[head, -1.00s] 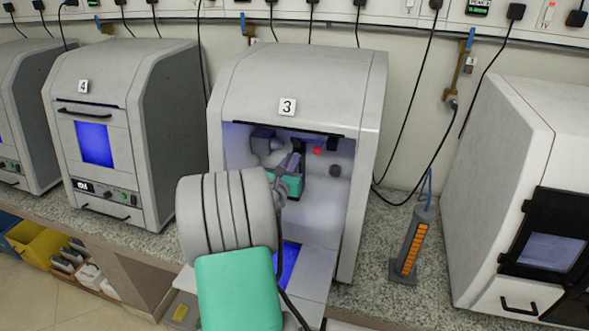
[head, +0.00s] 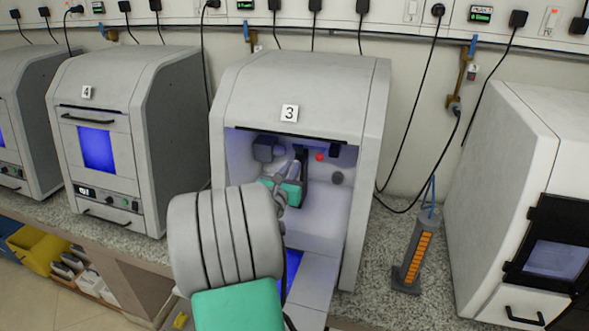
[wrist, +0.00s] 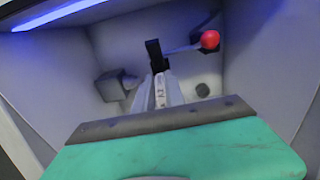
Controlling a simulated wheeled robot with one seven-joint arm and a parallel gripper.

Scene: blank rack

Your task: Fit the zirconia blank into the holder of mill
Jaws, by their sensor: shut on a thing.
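The mill (head: 300,85) labelled 3 stands with its front open. My gripper (head: 297,165) is inside its lit chamber. In the wrist view my gripper (wrist: 160,98) is shut on the zirconia blank (wrist: 160,88), a pale, thin piece seen edge-on with dark marks on its rim. A black upright part (wrist: 154,54), which looks like the holder, is just beyond the blank. I cannot tell whether they touch. In the head view the blank is too small and too hidden by my gripper to make out.
A red ball knob (wrist: 209,40) on a lever is right of the black part. A grey block (wrist: 112,85) is on the left, and a dark round knob (wrist: 203,90) is low right. The chamber walls are close on both sides. Mill 4 (head: 95,140) stands to the left.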

